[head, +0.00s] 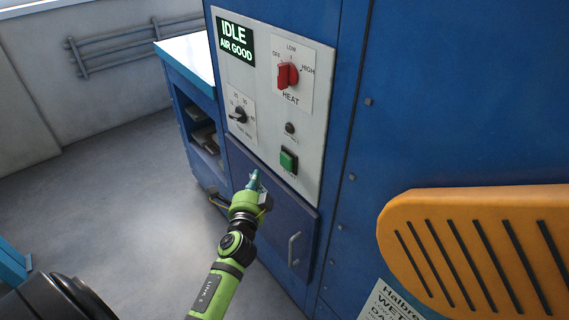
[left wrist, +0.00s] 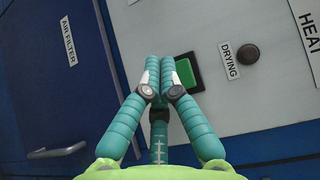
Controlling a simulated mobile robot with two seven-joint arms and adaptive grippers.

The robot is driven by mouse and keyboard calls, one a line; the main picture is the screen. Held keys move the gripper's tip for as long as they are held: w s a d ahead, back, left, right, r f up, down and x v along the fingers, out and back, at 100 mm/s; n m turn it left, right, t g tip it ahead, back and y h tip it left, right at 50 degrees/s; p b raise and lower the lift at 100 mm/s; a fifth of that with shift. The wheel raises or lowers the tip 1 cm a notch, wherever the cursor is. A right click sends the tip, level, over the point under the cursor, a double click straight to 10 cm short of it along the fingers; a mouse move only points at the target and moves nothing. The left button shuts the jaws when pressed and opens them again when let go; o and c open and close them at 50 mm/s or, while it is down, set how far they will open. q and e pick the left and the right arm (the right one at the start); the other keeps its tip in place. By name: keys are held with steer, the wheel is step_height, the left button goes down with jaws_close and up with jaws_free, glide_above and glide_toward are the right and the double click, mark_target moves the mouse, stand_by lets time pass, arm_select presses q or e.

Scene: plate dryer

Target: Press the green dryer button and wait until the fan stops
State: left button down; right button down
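The green dryer button (head: 288,161) sits low on the grey control panel (head: 318,130) of the blue dryer. It also shows in the left wrist view (left wrist: 186,72), partly hidden behind my fingertips. My left gripper (head: 254,178) has its teal fingers closed together with nothing between them; the wrist view shows the fingertips (left wrist: 160,62) meeting just left of the button's middle. I cannot tell whether they touch it. The display (head: 235,40) reads IDLE, AIR GOOD. The round drying lamp (head: 290,128) is dark. My right gripper is not in view.
A red heat knob (head: 287,75) and a black timer knob (head: 239,115) are on the panel. A cabinet door with a handle (head: 293,248) is below. An orange slotted guard (head: 480,245) juts out at right. Floor (head: 110,200) is open at left.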

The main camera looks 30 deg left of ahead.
mark_target(281, 159)
arm_select(q)
steer(key=w+d+b, duration=0.1)
steer(key=w+d, duration=0.1)
steer(key=w, duration=0.4)
steer(key=shift+d+b, duration=0.25)
steer(key=shift+b, duration=0.05)
steer(key=shift+w, duration=0.1)
stand_by(1.1)
steer(key=shift+w+d, duration=0.2)
steer(key=shift+w, duration=0.1)
steer(key=shift+w+d+b, duration=0.15)
steer(key=shift+w+b, duration=0.25)
steer(key=shift+b, duration=0.05)
stand_by(0.6)
steer(key=shift+s, duration=0.1)
stand_by(0.4)
steer(key=shift+s+a+p, duration=0.35)
steer(key=shift+s, duration=0.35)
